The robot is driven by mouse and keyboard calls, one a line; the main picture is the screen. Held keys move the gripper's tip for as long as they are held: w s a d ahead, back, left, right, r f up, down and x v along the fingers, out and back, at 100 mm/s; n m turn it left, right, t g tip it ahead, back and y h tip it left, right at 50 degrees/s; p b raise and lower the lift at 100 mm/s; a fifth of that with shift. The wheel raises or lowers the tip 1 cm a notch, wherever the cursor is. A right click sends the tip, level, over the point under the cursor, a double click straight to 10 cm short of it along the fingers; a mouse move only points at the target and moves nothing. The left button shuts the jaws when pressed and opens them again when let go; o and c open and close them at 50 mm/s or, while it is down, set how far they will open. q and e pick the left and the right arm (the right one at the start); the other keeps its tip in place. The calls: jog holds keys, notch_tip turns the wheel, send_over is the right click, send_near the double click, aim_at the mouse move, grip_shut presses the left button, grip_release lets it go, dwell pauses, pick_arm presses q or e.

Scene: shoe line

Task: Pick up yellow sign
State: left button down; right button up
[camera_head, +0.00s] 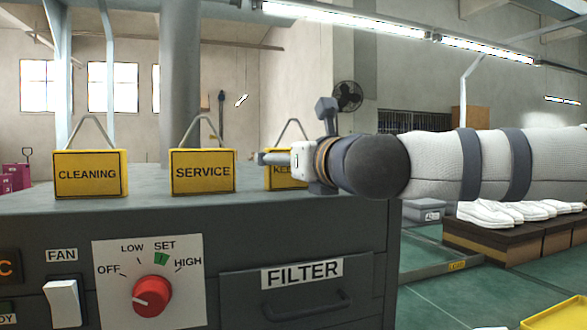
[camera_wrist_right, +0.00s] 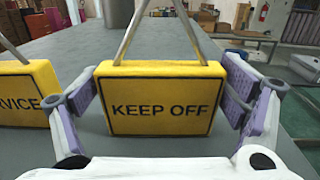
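Three yellow signs with grey wire handles stand upright on top of a grey machine: CLEANING (camera_head: 88,174), SERVICE (camera_head: 203,172) and KEEP OFF (camera_head: 279,178). The KEEP OFF sign is partly hidden behind my right gripper (camera_head: 296,152) in the head view. In the right wrist view the KEEP OFF sign (camera_wrist_right: 163,98) stands between the two spread fingers of my right gripper (camera_wrist_right: 162,88), its face towards the camera. The fingertips lie close beside its left and right edges; I cannot tell whether they touch. The SERVICE sign (camera_wrist_right: 22,95) is left of the left finger. My left gripper is not in view.
The machine's front (camera_head: 228,255) carries a red knob (camera_head: 152,296), a white fan switch (camera_head: 64,303) and a FILTER drawer (camera_head: 298,288). White shoes (camera_head: 490,214) sit on brown boxes at the right. The machine top behind the signs looks clear.

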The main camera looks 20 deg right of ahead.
jog(key=c, duration=0.5)
jog(key=shift+r, duration=0.1)
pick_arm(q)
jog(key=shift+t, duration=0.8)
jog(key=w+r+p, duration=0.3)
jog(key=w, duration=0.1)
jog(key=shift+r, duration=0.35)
pick_arm(e)
jog(key=s+r, duration=1.2)
jog(key=s, duration=0.2)
jog(key=shift+d+r, duration=0.2)
jog(key=shift+r, duration=0.15)
